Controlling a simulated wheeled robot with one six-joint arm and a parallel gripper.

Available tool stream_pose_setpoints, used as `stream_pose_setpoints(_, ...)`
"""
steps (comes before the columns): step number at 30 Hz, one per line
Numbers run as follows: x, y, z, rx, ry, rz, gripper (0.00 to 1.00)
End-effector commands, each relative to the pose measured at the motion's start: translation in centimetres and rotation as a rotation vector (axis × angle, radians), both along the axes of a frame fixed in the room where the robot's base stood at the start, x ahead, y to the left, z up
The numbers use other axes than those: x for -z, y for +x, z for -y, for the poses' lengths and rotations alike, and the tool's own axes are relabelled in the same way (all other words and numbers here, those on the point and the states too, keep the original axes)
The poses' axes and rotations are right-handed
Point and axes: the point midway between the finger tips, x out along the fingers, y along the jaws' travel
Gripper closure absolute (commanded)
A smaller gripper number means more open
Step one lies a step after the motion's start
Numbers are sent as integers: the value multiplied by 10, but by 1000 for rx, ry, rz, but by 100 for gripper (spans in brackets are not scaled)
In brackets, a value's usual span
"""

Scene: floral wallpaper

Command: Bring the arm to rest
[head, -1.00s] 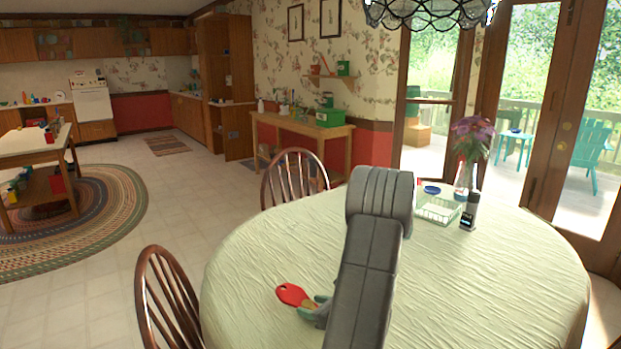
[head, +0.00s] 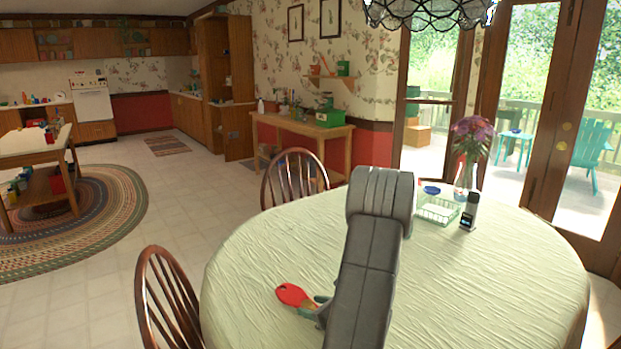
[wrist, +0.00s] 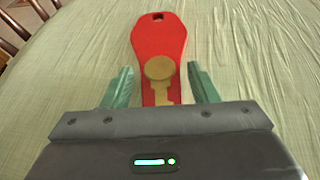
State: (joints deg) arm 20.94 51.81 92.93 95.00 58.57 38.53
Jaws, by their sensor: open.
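My gripper (wrist: 160,88) is open in the wrist view, with its two green fingers spread apart. A red paddle-shaped thing (wrist: 158,38) with a brass-coloured key shape on it lies on the pale green tablecloth. Its near end lies between my fingers, with a gap on each side. In the head view the red thing (head: 291,294) shows to the left of my arm. Only a bit of my gripper (head: 318,305) shows there, as my arm hides the rest.
The round table (head: 490,290) has a wire basket (head: 437,211), a dark upright device (head: 469,212) and a flower vase (head: 465,178) at its far side. Wooden chairs (head: 295,175) stand at its left and back. The cloth to the right of my arm is clear.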

Motion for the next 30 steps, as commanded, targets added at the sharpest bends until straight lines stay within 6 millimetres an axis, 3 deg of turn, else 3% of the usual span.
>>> stream_pose_setpoints(23,-57,-90,96,4,-2,2,46)
stream_pose_setpoints(30,-37,-59,61,-4,0,0,46)
